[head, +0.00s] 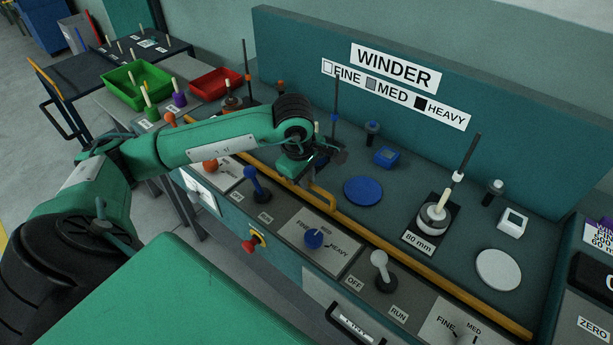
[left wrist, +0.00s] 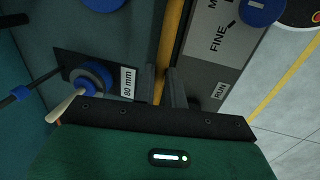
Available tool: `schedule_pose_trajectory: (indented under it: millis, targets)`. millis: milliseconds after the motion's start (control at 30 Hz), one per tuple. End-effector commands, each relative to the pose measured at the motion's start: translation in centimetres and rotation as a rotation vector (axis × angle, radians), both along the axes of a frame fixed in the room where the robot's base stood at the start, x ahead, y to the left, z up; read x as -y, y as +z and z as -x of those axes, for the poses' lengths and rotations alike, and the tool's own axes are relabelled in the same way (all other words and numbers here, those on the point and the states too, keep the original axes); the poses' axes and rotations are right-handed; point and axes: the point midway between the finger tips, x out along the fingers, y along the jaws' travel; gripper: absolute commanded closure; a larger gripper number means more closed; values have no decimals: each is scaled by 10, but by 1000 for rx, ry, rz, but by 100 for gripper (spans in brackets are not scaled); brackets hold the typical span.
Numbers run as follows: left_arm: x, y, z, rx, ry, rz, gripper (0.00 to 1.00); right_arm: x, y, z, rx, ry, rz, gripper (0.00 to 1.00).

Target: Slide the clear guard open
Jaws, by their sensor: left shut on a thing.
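The clear guard's panel cannot be made out in either view. A yellow bar (head: 322,198) stands at the front edge of the winder deck, beside a long yellow rail (head: 430,262); I cannot tell whether it is the guard's handle. My left gripper (left wrist: 163,88) has its two dark fingers on either side of a yellow bar (left wrist: 163,72) and is shut on it. In the head view my left gripper (head: 307,178) is low over the deck's front edge, its fingertips largely hidden by the hand. My right gripper is not in view.
A blue lever (head: 256,182), a blue knob (head: 313,238) and a grey lever (head: 381,268) stand on the front panel. On the deck are a blue disc (head: 363,190), a white disc (head: 499,269) and a spool spindle (head: 433,216). The WINDER backboard (head: 300,50) rises behind.

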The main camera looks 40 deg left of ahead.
Motion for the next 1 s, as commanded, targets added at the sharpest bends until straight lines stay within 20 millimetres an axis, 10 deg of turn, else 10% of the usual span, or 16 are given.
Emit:
schedule_pose_trajectory:
  millis: [200,333,733,1000]
  targets:
    - [0,-1,1,-3,-1,1,100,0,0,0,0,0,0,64]
    - [0,-1,1,-2,-1,1,66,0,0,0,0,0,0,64]
    - [0,9,1,3,-1,0,66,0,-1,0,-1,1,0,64]
    - [-1,63,11,5,-1,0,66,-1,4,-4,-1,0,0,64]
